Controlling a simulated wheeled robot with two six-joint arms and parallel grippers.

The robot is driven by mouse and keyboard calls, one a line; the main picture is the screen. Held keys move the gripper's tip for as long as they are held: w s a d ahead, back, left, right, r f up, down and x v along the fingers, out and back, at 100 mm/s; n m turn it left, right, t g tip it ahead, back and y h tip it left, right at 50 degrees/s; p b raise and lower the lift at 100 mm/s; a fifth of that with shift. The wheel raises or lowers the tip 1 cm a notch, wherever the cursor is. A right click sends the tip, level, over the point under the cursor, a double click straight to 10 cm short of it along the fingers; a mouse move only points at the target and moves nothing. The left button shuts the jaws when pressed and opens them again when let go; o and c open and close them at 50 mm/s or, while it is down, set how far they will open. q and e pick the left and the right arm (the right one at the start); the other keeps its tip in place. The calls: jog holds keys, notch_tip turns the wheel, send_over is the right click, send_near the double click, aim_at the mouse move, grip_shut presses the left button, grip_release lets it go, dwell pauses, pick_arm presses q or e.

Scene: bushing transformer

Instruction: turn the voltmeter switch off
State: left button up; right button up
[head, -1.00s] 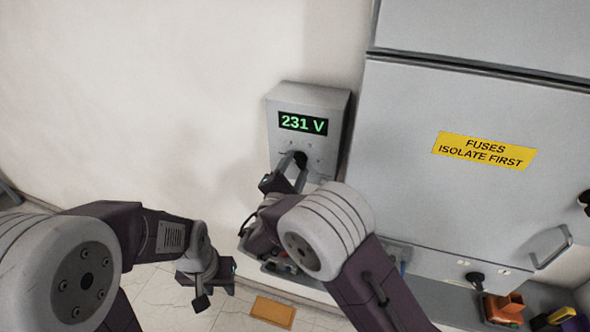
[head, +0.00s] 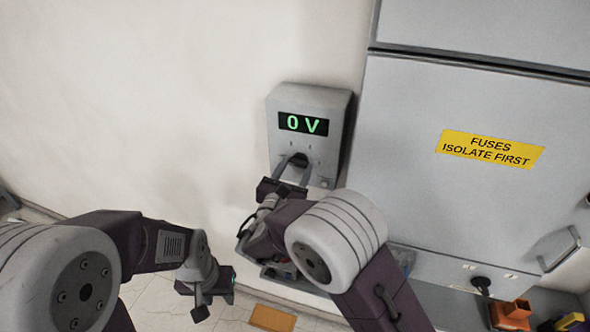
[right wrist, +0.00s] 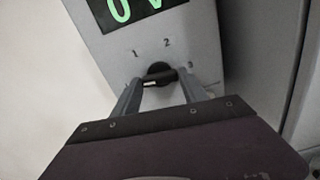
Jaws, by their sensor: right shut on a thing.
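The voltmeter (head: 309,101) is a grey box on the wall, and its green display reads 0 V. Its black rotary switch (right wrist: 160,72) shows in the right wrist view below the printed marks, with 1 and 2 legible. The switch's light pointer line lies toward the left. My right gripper (head: 291,162) is at the front of the voltmeter, its fingers shut on the switch knob, which they partly hide in the head view. My left gripper (head: 216,296) hangs low at the left, away from the voltmeter; its jaw opening is unclear.
A large grey cabinet (head: 470,220) with a yellow "FUSES ISOLATE FIRST" label (head: 489,149) stands right of the voltmeter. An orange block (head: 513,312) sits on a ledge at the lower right. The wall left of the voltmeter is bare.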

jog(key=shift+r+n, duration=0.2)
jog(key=shift+n, duration=0.4)
jog(key=o, duration=1.4)
jog(key=shift+w, duration=0.1)
jog(key=shift+w+f, duration=0.1)
jog(key=shift+f, duration=0.05)
jog(key=b+v, duration=0.3)
jog(key=v, duration=0.6)
